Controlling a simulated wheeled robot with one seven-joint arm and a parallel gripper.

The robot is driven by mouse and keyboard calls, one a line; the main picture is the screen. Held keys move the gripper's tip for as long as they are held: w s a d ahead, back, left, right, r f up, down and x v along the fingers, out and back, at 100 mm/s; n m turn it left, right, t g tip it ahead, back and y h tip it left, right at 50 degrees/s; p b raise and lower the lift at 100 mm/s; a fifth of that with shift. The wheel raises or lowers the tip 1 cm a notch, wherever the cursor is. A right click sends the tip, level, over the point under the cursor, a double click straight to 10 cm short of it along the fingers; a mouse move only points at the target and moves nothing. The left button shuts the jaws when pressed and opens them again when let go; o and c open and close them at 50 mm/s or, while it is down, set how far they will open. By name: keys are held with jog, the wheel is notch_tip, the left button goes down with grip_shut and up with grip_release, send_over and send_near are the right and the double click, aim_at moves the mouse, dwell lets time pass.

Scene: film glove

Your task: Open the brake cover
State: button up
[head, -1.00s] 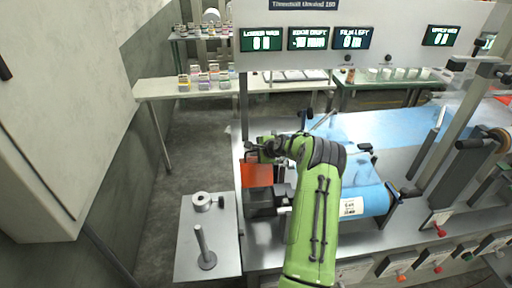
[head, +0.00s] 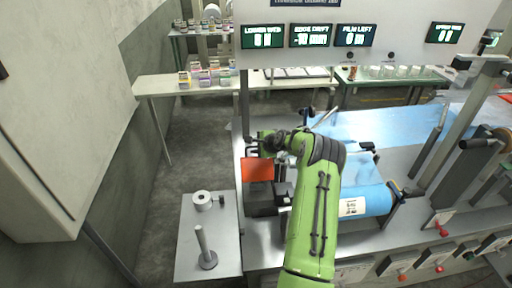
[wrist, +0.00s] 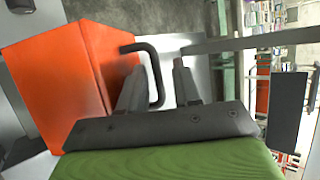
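The brake cover appears to be the orange box-like cover (head: 257,170), at the left end of the machine. In the wrist view the orange cover (wrist: 55,75) fills the left side, with a bent black handle (wrist: 155,70) standing out from its right face. My gripper (wrist: 158,80) is open, one finger on each side of the handle's outer bar. The bar lies between the fingers with visible room to the right finger; contact with the left finger cannot be told. In the head view my gripper (head: 268,143) is at the cover's upper edge, partly hidden by my wrist.
A dark box (head: 260,202) sits below the cover. A blue film roll (head: 372,200) lies right of my arm. A grey side table (head: 190,245) with a spindle (head: 203,248) and a white roll (head: 202,200) stands at left. A floor aisle lies behind it.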

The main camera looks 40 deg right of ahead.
jog(key=shift+f, duration=0.1)
jog(key=v, duration=1.5)
jog(key=shift+s+r, duration=0.25)
jog(key=shift+r, duration=0.05)
